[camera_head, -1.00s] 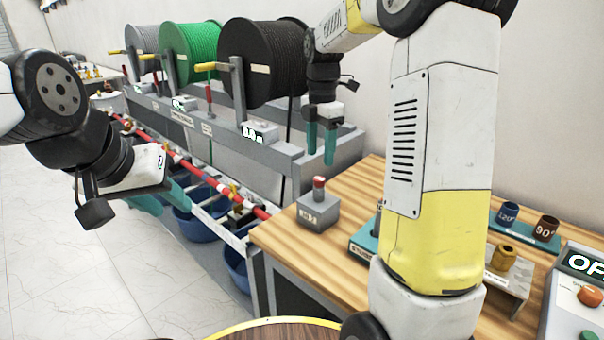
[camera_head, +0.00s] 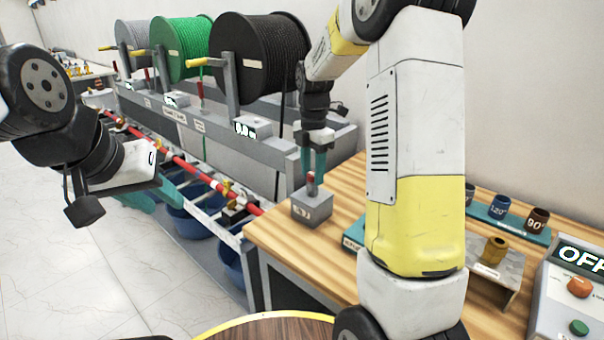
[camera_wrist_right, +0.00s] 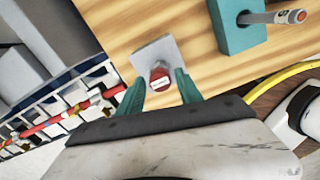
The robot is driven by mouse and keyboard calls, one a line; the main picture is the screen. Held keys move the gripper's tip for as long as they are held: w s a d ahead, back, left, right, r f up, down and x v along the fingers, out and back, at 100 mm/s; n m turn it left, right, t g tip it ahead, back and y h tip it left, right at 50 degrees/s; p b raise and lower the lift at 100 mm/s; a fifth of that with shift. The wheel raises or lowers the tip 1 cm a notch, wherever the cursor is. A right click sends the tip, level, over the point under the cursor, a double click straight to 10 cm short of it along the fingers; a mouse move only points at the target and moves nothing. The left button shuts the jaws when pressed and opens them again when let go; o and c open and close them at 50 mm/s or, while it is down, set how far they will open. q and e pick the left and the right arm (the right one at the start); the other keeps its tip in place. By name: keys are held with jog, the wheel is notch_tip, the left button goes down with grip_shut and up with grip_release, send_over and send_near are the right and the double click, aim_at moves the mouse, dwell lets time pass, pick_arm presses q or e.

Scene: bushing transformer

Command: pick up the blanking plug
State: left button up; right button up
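The blanking plug, which I take to be the red-topped piece (camera_head: 311,182), stands upright in a small grey block (camera_head: 312,207) on the wooden bench. The red plug top also shows in the right wrist view (camera_wrist_right: 160,79), between the two teal fingertips. My right gripper (camera_head: 313,172) points down at the plug and is open, with a finger on either side of its top. A gap shows between the plug and each finger in the wrist view. My left gripper (camera_head: 160,195) is open and empty beside the rack at left.
A teal holder (camera_wrist_right: 236,28) with a grey rod stands close by on the bench. Cable reels (camera_head: 258,57) stand on a grey rack behind. Bushings on a teal tray (camera_head: 515,218) and a control box (camera_head: 570,295) are at right. My right arm hides part of the bench.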

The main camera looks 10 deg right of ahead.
grip_shut()
